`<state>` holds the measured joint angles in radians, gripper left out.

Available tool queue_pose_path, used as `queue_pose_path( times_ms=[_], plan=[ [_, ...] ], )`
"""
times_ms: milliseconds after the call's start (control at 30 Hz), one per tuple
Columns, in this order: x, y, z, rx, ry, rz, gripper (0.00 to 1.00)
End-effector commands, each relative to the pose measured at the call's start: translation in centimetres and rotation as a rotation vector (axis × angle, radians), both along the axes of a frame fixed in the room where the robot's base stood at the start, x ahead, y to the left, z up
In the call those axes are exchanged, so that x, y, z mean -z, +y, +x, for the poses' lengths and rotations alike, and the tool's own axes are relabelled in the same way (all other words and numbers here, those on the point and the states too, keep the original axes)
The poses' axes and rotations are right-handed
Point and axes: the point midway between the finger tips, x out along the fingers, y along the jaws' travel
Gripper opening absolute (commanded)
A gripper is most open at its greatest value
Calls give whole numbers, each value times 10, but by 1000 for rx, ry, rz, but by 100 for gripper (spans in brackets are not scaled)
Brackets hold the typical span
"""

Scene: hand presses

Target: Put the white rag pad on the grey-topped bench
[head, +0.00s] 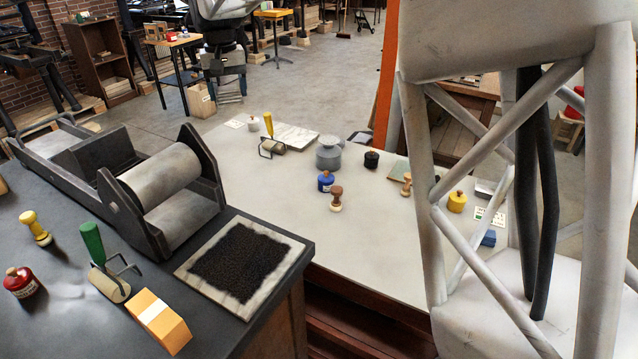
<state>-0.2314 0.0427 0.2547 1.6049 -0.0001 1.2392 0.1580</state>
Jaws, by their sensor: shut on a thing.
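The grey-topped bench (300,205) stands in the middle of the head view, with a pale grey top and a reddish-brown wooden body. I cannot make out a white rag pad for certain. My gripper is out of the picture. Only pale links of my arm show, large at the right, and they hide the right part of the bench and what lies behind them.
The grey top holds a pale slab (296,137), a grey lidded pot (328,153), a blue jar (325,182) and a yellow jar (457,201). Its front middle is clear. A dark bench at the left holds a roller press (160,190) and a black textured slab (240,262).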

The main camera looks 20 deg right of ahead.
Motion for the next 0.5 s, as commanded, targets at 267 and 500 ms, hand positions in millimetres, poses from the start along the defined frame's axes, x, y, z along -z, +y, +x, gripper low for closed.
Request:
queue_pose_path(
  times_ms=[267, 500],
  plan=[
    [0, -76, -10, 159, -1, 0, 42],
    [2, -137, -25, 295, -1, 0, 42]
  ],
)
